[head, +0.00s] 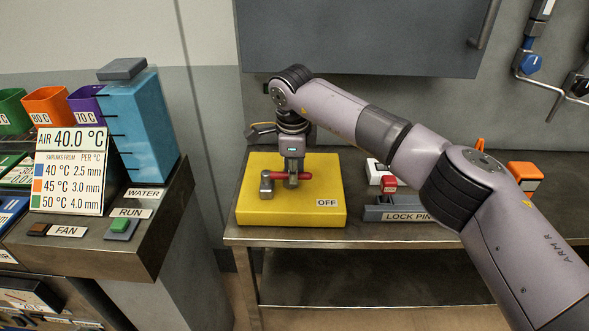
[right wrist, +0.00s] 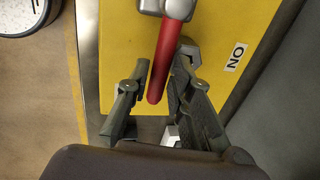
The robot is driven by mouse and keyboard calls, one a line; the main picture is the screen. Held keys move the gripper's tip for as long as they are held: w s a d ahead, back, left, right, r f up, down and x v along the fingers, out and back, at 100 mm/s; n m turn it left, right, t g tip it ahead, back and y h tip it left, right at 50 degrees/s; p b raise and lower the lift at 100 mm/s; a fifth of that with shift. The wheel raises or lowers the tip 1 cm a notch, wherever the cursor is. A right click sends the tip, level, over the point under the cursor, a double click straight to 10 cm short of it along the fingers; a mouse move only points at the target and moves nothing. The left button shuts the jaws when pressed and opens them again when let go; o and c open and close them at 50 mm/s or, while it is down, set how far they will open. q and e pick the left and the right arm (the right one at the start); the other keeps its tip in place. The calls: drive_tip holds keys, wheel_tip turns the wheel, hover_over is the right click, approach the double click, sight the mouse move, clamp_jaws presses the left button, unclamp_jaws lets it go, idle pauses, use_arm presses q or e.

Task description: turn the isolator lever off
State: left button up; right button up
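The isolator is a yellow box (head: 250,208) on a metal bench in the head view. Its red lever (head: 305,176) extends to the right from a grey metal pivot (head: 266,185). An OFF label (head: 327,202) sits at the box's front right corner. My right gripper (head: 292,178) is above the box, at the lever. In the right wrist view the red lever (right wrist: 166,60) lies between the two open fingers (right wrist: 160,72), closer to the right finger; I cannot tell whether they touch. An ON label (right wrist: 236,57) shows there. My left gripper is out of view.
A lock pin tray (head: 385,214), a red and white block (head: 389,183) and an orange block (head: 525,170) are on the bench to the right. A blue water container (head: 140,120) and a temperature sign (head: 70,170) stand on the left console. A grey cabinet (head: 360,40) hangs behind.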

drive_tip(key=shift+o, duration=1.4)
wheel_tip(320, 180, up, 12)
drive_tip(key=s, duration=0.2)
drive_tip(key=shift+s+f, duration=0.15)
